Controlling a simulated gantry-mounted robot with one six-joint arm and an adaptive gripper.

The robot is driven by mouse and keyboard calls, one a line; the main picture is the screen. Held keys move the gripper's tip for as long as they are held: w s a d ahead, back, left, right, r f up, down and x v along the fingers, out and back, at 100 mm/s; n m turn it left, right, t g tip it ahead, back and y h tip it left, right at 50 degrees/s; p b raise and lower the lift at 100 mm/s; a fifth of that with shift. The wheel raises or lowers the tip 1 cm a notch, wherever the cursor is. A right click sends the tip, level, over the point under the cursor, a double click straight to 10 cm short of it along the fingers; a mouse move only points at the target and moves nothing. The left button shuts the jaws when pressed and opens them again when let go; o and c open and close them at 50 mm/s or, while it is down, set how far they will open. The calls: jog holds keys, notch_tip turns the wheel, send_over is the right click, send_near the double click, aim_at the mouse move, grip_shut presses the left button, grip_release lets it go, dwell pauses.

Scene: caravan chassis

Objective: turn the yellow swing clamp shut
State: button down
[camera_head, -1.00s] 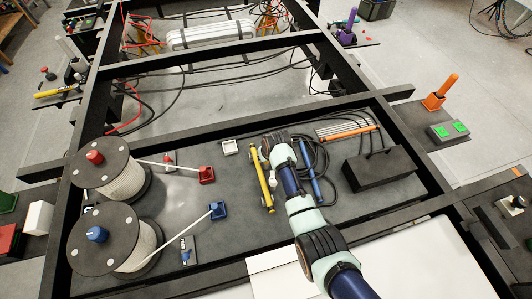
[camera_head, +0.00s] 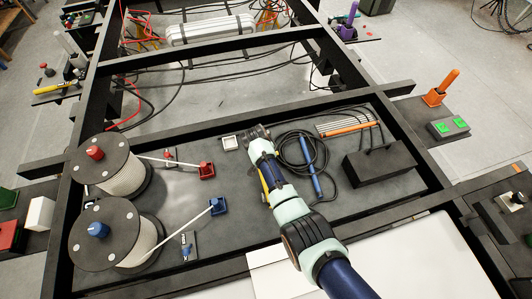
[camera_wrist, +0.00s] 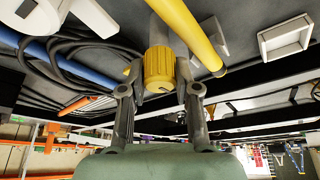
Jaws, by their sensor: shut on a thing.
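In the wrist view my gripper (camera_wrist: 160,82) is shut on a yellow ribbed knob (camera_wrist: 158,66) on a grey stem, with one finger at each side. A smooth yellow bar (camera_wrist: 187,25) runs close beside the knob. I cannot tell how the two join. In the head view the yellow bar (camera_head: 264,185) lies on the dark panel, mostly covered by my arm. My fingers and the knob are hidden there under my wrist. How far the clamp is turned cannot be seen.
A blue bar (camera_head: 311,171) and looped black cables (camera_head: 297,148) lie to the right of my arm. A white square frame (camera_head: 230,143) sits just left of my wrist. Red (camera_head: 207,171) and blue (camera_head: 219,208) blocks stand further left. A black box (camera_head: 380,166) stands right.

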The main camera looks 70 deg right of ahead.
jog(key=shift+s+a+f+m, duration=0.15)
jog(key=shift+f+m, duration=0.15)
jog(key=shift+f, duration=0.15)
jog(key=c, duration=0.8)
grip_release()
jog(key=shift+r, duration=0.1)
jog(key=shift+c, duration=0.2)
jog(key=shift+r, duration=0.55)
jog(key=v, duration=1.1)
